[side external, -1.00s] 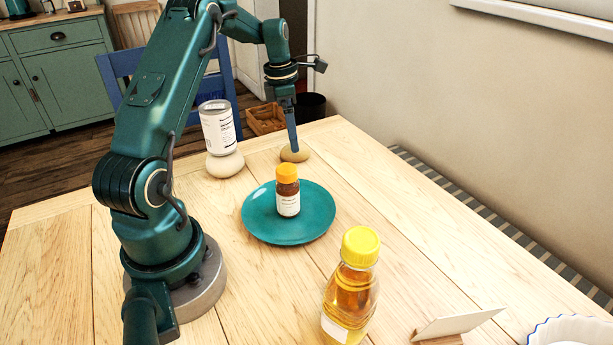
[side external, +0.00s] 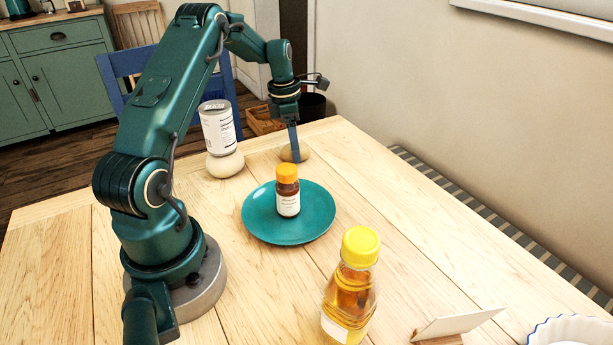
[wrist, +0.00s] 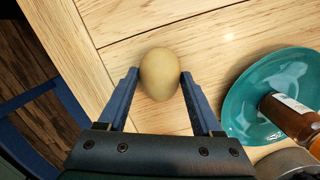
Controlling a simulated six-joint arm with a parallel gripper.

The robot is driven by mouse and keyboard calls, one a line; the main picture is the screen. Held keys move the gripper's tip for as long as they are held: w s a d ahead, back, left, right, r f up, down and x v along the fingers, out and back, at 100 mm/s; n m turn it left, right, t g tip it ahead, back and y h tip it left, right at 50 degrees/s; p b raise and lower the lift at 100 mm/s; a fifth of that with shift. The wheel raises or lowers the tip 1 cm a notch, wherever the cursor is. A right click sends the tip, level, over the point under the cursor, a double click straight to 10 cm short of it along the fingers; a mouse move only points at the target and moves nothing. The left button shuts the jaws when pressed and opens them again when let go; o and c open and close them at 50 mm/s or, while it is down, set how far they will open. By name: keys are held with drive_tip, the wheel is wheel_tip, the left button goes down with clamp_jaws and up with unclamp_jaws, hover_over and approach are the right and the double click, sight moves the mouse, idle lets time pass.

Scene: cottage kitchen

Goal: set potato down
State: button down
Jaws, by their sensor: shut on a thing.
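The potato (wrist: 160,74) is a smooth, tan oval. In the wrist view it sits between the two fingers of my gripper (wrist: 155,84), which is shut on it. In the side view the potato (side external: 303,153) is low at the far end of the wooden table, partly hidden by my gripper (side external: 295,154). I cannot tell whether its underside touches the table.
A teal plate (side external: 262,222) holds a brown bottle (side external: 287,192) with an orange cap. A white can (side external: 218,127) stands tilted on a pale round base (side external: 225,164). A honey bottle (side external: 350,290) and a card (side external: 458,323) are nearer. Table right of the plate is clear.

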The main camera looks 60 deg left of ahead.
wheel_tip(320, 180, up, 9)
drive_tip(key=shift+r, duration=0.3)
drive_tip(key=shift+s+d+m, duration=0.1)
drive_tip(key=shift+d+m, duration=0.15)
drive_tip(key=shift+m, duration=0.35)
drive_tip(key=d+r+m, duration=0.1)
drive_tip(key=d+m, duration=0.5)
drive_tip(key=d, duration=0.3)
drive_tip(key=shift+h, duration=0.3)
drive_tip(key=w+d+f, duration=0.2)
drive_tip(key=d, duration=0.1)
drive_tip(key=w+d+f, duration=0.2)
drive_tip(key=d, duration=0.1)
drive_tip(key=w+d+f, duration=0.2)
drive_tip(key=d, duration=0.2)
drive_tip(key=shift+w+d+f, duration=0.15)
drive_tip(key=shift+f, duration=2.05)
